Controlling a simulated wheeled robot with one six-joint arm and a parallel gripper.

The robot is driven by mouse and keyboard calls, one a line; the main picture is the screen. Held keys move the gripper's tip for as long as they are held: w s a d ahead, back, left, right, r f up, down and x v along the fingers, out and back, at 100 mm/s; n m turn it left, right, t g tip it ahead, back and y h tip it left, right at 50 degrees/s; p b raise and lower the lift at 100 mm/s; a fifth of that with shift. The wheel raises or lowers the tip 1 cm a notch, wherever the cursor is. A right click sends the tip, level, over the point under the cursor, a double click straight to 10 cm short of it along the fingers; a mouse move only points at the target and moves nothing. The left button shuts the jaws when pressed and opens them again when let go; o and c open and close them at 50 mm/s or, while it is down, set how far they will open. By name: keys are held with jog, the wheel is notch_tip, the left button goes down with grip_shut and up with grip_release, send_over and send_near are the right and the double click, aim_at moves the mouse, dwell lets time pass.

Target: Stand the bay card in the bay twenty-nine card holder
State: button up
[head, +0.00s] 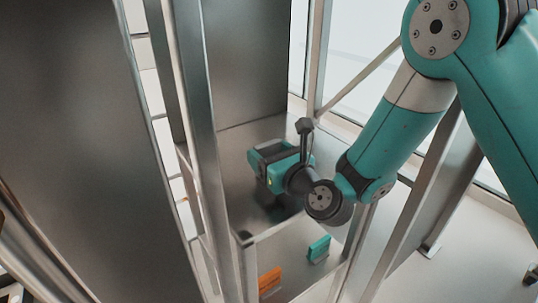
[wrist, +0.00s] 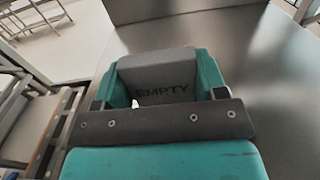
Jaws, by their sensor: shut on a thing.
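My gripper (head: 270,168) reaches over the metal shelf and points away from the head camera. In the wrist view its teal fingers (wrist: 161,78) are shut on a grey card (wrist: 155,85) marked "EMPTY", which I take to be the bay card. The card is tilted in this view, and its lower edge is hidden behind the dark gripper bar. A small teal block (head: 319,248) and a small orange block (head: 269,279) stand on the nearer shelf part, apart from my gripper. They may be card holders, but I can read no bay number on either.
Metal uprights (head: 210,150) frame the shelf on the left, and more posts (head: 405,225) stand on the right. A tall metal panel (head: 245,60) rises behind the shelf. The bare metal surface (wrist: 270,70) beyond the card is clear.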

notch_tip(320, 180, up, 20)
jog(key=p, duration=1.9)
jog(key=shift+f, duration=0.2)
